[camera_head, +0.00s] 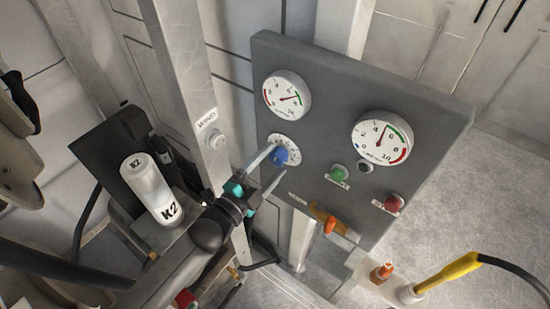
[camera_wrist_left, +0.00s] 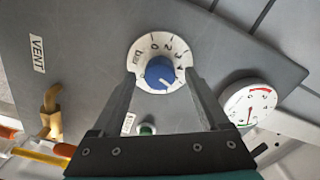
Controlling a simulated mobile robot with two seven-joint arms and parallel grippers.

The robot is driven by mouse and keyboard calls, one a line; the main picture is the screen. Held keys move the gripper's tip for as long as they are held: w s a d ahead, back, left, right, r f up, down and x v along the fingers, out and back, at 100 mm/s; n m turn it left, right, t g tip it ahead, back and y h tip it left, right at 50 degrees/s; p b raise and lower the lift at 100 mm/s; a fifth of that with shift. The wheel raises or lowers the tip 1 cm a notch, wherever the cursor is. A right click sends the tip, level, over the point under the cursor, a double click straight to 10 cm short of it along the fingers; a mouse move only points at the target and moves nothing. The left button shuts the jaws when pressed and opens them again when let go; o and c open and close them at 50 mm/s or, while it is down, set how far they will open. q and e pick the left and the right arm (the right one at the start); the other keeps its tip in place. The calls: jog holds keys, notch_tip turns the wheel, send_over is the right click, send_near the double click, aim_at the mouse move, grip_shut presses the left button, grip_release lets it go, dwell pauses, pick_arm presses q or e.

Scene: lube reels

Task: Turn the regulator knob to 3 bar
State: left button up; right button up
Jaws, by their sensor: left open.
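The blue regulator knob (camera_head: 281,156) sits on a white scale dial (camera_head: 292,142) at the left side of the grey panel. In the left wrist view the knob (camera_wrist_left: 160,73) has a white pointer line directed to the lower right of its dial (camera_wrist_left: 143,48); the exact number there is hard to read. My left gripper (camera_head: 276,164) is open in front of the knob. Its two fingers (camera_wrist_left: 158,80) are on either side of the knob, and I cannot tell if they touch it. My right gripper is not in view.
The panel (camera_head: 330,100) carries two gauges (camera_head: 287,95) (camera_head: 382,138), a green button (camera_head: 338,174), a red button (camera_head: 394,203) and an orange-handled valve (camera_head: 330,225). A yellow-sleeved hose (camera_head: 448,272) is at lower right.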

pick_arm(q)
jog(key=shift+x, duration=0.8)
grip_shut()
